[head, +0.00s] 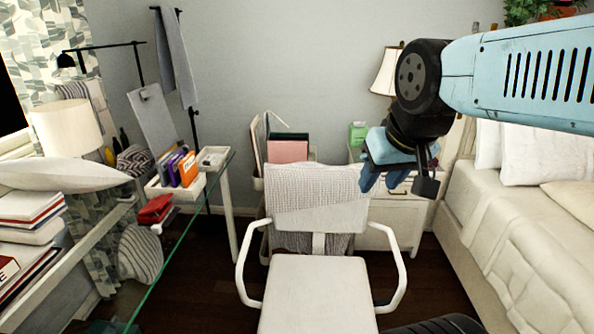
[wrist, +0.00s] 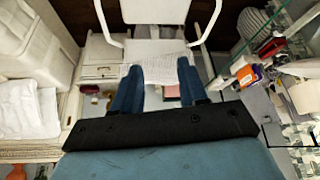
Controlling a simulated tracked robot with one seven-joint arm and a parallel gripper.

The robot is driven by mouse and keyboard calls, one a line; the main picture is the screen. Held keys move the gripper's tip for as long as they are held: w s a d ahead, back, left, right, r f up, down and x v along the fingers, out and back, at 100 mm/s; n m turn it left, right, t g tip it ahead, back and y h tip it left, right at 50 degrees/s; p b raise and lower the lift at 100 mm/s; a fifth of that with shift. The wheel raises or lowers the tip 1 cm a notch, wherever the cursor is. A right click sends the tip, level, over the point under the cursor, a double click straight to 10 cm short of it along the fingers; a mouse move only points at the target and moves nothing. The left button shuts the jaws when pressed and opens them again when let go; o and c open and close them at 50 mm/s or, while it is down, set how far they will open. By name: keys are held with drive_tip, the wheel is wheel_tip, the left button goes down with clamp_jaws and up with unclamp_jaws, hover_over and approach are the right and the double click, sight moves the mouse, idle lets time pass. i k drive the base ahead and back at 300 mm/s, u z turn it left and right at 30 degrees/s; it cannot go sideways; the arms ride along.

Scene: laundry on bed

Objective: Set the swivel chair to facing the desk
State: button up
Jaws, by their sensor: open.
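The white swivel chair (head: 315,290) stands in the lower middle of the head view. Its seat front points toward me and its backrest (head: 318,219) is on the far side, with a grey knit cloth over it. The glass-topped desk (head: 186,238) is to its left, so the chair stands side-on to it. My gripper (head: 398,182) is open and empty, to the right of the backrest's top in the head view. In the wrist view my gripper (wrist: 159,68) shows two blue fingers apart, with the chair's backrest (wrist: 155,50) beyond and between them. Contact cannot be told.
The bed (head: 500,230) is at the right. A white nightstand (head: 378,240) and a lamp (head: 387,70) stand behind the chair. Books, a red stapler (head: 155,208) and a tray (head: 180,187) lie on the desk side. Dark floor shows between chair and bed.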

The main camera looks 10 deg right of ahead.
sight(314, 209)
drive_tip(key=k, duration=1.3)
drive_tip(key=z, duration=0.55)
drive_tip(key=i, duration=1.7)
drive_tip(key=u, duration=0.65)
